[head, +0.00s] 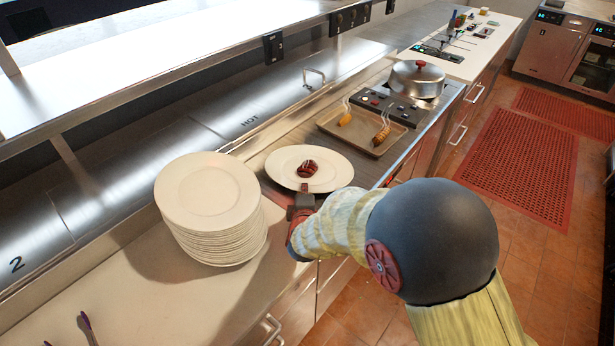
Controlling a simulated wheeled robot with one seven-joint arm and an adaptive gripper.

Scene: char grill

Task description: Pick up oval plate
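A white oval plate (335,174) lies on the counter right of a plate stack, with a small dark red-brown food item (307,168) on it. My gripper (303,192) is at the near edge of this plate, its fingertips overlapping the rim in the head view. I cannot tell whether it touches or grips the rim. The fingers are small and partly hidden by my wrist, so their opening does not show.
A tall stack of white plates (210,195) stands left of my gripper. Behind the plate are a tray (345,139) with food and tongs, and a lidded pot (417,79). A metal shelf (170,55) overhangs the back. Purple-tipped tongs (87,325) lie at front left.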

